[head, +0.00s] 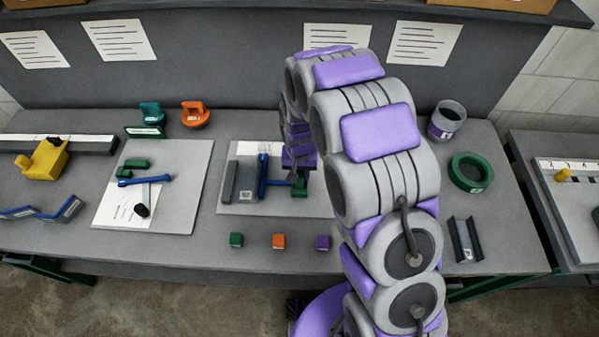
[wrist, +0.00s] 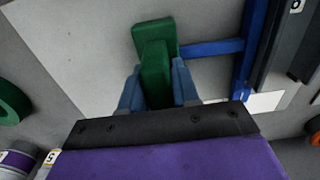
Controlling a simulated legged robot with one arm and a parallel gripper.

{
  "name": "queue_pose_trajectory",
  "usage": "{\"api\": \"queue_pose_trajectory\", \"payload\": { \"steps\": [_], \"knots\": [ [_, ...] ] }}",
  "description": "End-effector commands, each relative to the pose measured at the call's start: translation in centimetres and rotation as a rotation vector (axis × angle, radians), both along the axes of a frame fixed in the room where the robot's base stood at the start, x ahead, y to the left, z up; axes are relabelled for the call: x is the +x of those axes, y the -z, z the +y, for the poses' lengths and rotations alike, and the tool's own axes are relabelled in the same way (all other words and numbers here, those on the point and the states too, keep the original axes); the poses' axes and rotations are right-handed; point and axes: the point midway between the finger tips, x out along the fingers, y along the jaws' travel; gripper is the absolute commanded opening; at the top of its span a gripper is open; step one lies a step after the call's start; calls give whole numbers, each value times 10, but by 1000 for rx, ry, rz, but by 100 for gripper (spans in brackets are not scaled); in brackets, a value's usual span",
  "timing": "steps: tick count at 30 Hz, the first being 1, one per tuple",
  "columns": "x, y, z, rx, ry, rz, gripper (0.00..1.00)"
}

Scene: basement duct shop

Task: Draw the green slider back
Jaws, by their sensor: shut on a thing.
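The green slider (head: 300,191) is at the right end of a blue rod, on a light board (head: 248,202) in the middle of the bench. Most of it is hidden by my arm in the head view. In the wrist view the green slider (wrist: 155,45) has a raised block between my fingers. My gripper (wrist: 157,88) is shut on that block, one blue-grey finger on each side. The blue rod (wrist: 217,49) runs right from the slider to a blue rail (wrist: 250,55). The blue rail also shows in the head view (head: 263,177), beside a grey bar (head: 229,182).
A second board (head: 180,205) on the left holds another green part (head: 135,163) and a blue rod (head: 146,180). Green, orange and purple cubes (head: 279,241) line the front edge. A green ring (head: 470,172) and a dark channel (head: 466,240) lie to the right.

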Motion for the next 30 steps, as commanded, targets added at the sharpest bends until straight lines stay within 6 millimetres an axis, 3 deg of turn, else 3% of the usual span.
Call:
{"api": "queue_pose_trajectory", "payload": {
  "steps": [3, 14, 17, 24, 30],
  "knots": [
    [0, 0, 1, 0, 0, -1, 0],
    [0, -1, -2, 0, 1, -1, 0],
    [1, -2, -16, 0, 5, -1, 0],
    [-3, -2, -77, 1, 6, 3, 0],
    [-3, -1, -103, 2, 2, 0, 0]
  ]
}}
